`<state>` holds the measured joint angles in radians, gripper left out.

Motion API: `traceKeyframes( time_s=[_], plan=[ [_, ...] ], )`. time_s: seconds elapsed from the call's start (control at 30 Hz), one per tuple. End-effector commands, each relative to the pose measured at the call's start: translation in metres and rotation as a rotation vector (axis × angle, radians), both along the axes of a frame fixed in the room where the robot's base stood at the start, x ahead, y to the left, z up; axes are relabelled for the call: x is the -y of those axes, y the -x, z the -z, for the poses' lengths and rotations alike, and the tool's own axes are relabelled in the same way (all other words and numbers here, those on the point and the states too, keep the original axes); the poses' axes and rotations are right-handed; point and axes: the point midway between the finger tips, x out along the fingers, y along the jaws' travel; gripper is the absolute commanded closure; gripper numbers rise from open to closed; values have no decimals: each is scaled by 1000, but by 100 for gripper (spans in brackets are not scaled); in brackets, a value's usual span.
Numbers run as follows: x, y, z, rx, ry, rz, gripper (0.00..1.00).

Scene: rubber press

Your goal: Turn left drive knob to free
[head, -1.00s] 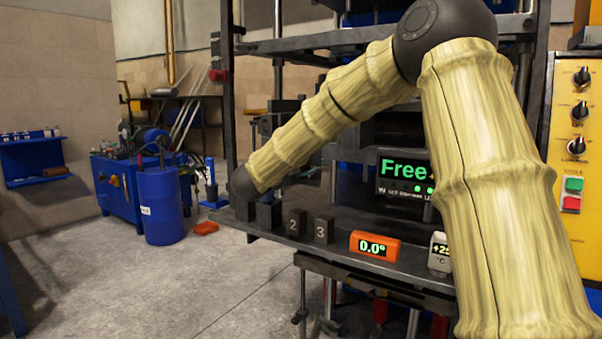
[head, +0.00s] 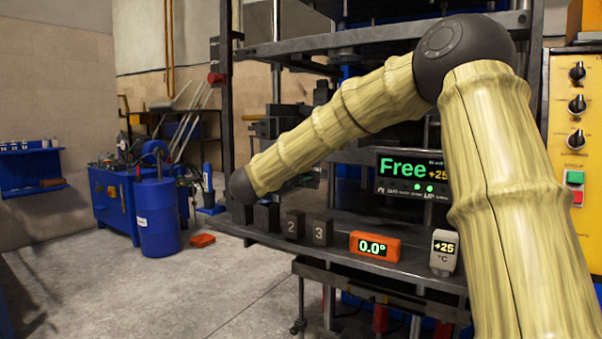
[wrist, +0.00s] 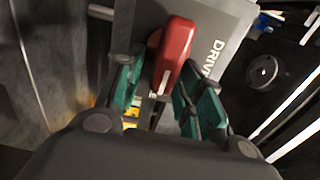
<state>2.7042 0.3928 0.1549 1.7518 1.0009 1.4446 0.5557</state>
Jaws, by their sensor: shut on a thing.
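In the wrist view a red lever-like knob (wrist: 175,52) stands on a grey plate (wrist: 222,28) lettered "DRIV", the rest of the word being covered. My gripper (wrist: 163,78) has its green-padded fingers on either side of the knob and is shut on it. In the head view my gripper and this knob are not visible; my arm runs across the press to a dark joint at the left. The black display (head: 412,175) reads "Free" in green, with "+25" at its right, partly cut off by my arm.
An orange readout (head: 375,246) showing 0.0° and a grey +25 °C unit (head: 443,252) stand on the press shelf beside dark numbered blocks (head: 319,231). A yellow control panel (head: 573,140) is at the right.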

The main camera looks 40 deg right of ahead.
Motion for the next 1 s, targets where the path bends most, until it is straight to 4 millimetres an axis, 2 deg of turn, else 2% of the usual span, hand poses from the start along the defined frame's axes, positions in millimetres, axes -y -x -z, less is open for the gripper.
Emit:
traceKeyframes(
  time_s=[0.2, 0.23, 0.53, 0.67, 0.77, 1.0],
  plan=[
    [0, 0, 2, -3, -2, 0, 87],
    [0, 0, 2, -3, -2, 0, 59],
    [-1, 0, 1, -2, 0, 0, 59],
    [-8, 3, 0, -1, 0, 0, 59],
    [-19, 8, 1, -3, -1, -1, 59],
    [-60, 24, 1, -3, 0, -1, 59]
  ],
)
